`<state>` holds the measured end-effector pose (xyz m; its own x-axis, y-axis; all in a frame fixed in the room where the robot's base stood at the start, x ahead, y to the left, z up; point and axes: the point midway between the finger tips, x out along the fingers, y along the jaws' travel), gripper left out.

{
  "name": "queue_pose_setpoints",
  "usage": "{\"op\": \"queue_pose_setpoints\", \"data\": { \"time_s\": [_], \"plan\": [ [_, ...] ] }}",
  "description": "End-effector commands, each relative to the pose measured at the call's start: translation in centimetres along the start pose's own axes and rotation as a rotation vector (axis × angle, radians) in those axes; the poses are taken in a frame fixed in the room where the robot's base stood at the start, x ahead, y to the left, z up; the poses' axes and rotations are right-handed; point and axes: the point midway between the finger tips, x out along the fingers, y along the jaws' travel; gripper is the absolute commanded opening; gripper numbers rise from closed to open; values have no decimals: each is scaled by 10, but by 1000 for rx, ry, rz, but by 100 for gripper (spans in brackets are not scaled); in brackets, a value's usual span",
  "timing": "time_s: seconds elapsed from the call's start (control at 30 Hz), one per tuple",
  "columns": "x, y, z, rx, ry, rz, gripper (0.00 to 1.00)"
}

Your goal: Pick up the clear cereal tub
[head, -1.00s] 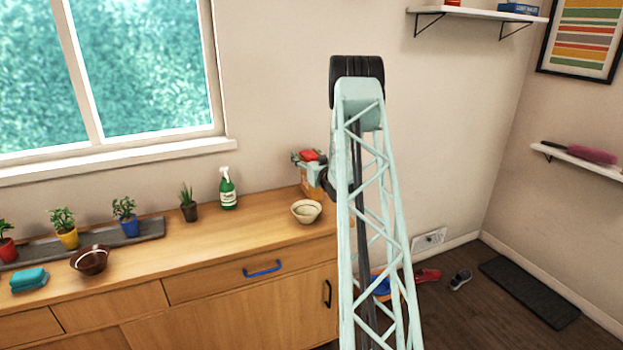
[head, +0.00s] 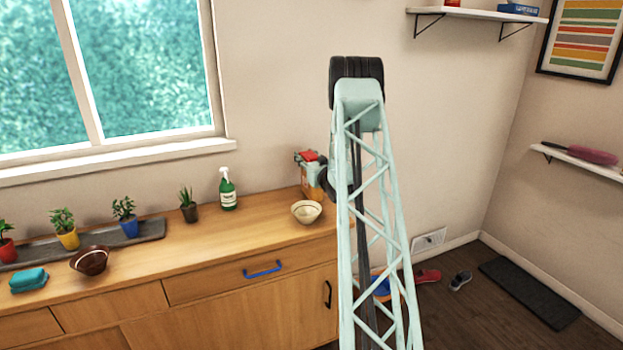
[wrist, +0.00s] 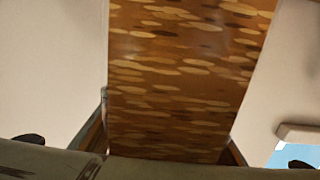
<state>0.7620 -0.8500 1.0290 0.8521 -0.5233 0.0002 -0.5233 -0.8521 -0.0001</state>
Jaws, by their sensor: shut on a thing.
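The clear cereal tub (head: 312,178) is at the right end of the wooden counter, with orange-brown contents and a red top. My arm partly hides it in the head view. In the wrist view the tub (wrist: 185,75) fills the middle, and brown and tan flakes show through its wall. My gripper (wrist: 168,145) has a finger on each side of the tub and is shut on it. In the head view my gripper (head: 306,158) is small, around the tub's upper part. I cannot tell whether the tub's base touches the counter.
A cream bowl (head: 306,212) stands just in front of the tub on the counter (head: 240,236). A green spray bottle (head: 227,190) and a potted plant (head: 189,207) stand to the left. A brown bowl (head: 90,260) and teal cloth (head: 29,280) are farther left.

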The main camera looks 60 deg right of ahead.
Motion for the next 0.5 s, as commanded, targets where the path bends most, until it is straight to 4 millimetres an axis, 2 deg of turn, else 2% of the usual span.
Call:
{"op": "queue_pose_setpoints", "data": {
  "time_s": [0.07, 0.33, 0.5],
  "plan": [
    [0, 0, -1, 0, 1, 0, 7],
    [0, 0, -2, 0, 1, 0, 7],
    [0, 0, -10, -1, 1, 0, 7]
  ]
}}
